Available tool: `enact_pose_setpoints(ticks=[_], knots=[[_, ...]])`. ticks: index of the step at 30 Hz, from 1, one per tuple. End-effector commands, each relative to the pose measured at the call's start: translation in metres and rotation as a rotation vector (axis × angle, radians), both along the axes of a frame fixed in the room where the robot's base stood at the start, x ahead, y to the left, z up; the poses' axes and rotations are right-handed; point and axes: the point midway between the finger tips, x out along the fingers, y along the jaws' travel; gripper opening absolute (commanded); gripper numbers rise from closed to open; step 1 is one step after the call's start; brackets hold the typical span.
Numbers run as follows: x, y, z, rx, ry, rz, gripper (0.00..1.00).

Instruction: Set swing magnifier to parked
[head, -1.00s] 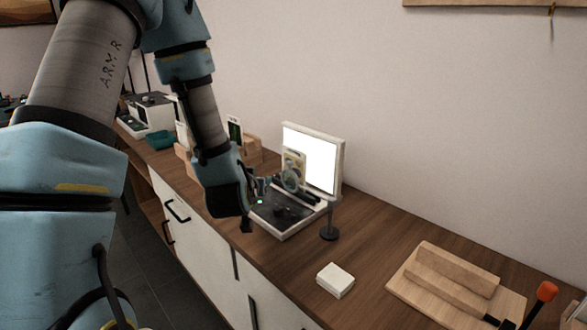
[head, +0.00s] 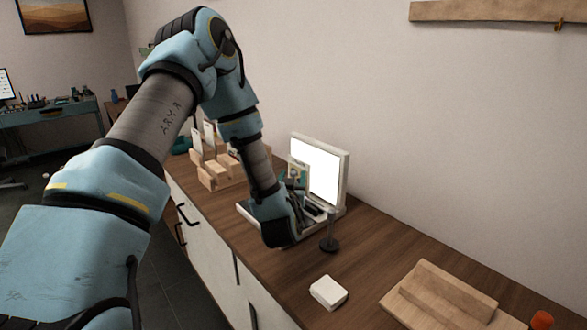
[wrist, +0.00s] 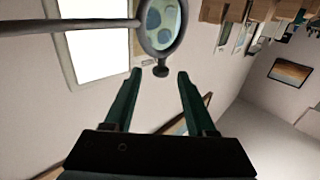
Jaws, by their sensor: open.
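The swing magnifier's round dark-rimmed lens (wrist: 161,22) is at the top of the wrist view, with a small dark knob (wrist: 162,71) on its rim. A grey rod (wrist: 70,27) runs left from the lens. In the head view its post (head: 331,226) stands on a round dark base on the counter; the lens is hard to make out behind my arm. My gripper (wrist: 158,80) is open, its green fingers on either side of the knob near the tips. I cannot tell whether either finger touches it. The head view mostly hides the fingers.
A bright white panel (head: 321,173) stands behind the magnifier. Wooden holders with cards (head: 216,170) are to the left. A small white box (head: 328,292) and a wooden board (head: 440,300) lie to the right. Bare counter (head: 375,250) lies between the post and the board.

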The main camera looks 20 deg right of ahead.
Motion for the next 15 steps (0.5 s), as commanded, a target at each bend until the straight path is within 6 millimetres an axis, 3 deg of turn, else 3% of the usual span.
enact_pose_setpoints(ticks=[6, 15], knots=[[0.021, -0.011, 0.001, -0.001, 0.0, 0.002, 0.56], [0.025, -0.013, 0.0, 0.0, 0.001, 0.0, 0.56]])
